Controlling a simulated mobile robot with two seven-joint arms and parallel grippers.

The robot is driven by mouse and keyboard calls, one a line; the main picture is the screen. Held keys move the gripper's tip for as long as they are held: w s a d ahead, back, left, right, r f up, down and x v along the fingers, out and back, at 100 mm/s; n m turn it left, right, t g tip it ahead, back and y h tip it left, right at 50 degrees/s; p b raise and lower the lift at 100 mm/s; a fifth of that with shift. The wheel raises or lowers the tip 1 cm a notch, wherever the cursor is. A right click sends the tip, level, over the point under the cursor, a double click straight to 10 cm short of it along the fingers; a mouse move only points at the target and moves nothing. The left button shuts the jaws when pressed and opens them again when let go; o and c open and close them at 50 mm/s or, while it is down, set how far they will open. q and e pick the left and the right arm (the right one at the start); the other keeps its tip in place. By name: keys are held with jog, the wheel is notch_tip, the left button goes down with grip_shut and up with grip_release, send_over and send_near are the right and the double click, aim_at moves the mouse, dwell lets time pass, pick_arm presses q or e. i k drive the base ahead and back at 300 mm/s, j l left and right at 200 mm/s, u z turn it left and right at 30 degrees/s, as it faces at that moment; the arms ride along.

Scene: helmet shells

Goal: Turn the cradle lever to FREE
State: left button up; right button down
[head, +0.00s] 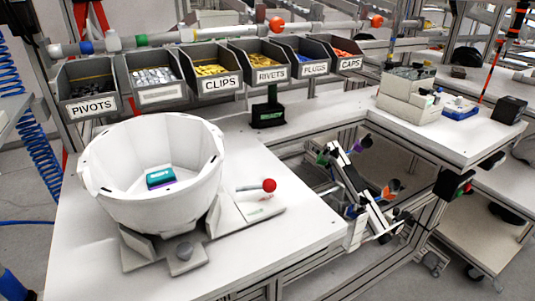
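The cradle (133,257) is a light grey base on the white bench, with upright supports under a large white helmet shell (109,199). The shell sits open side up. Its lever (269,185) has a red ball knob on a thin rod and sticks out to the right of the shell, over the cradle's side plate. Small coloured markings show on the plate under the rod, too small to read. I cannot tell which setting the lever is at. A teal block with a purple edge (160,177) lies inside the shell. Neither gripper shows in the head view.
A row of labelled bins (213,70) stands along the back of the bench. A small dark stand with a green display (268,112) is in front of them. The bench surface (290,225) right of the lever is clear. Grey boxes (405,97) sit on the right-hand table.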

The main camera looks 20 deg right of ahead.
aim_at(269, 186)
jog(key=l+u, duration=0.25)
jog(key=l, duration=1.5)
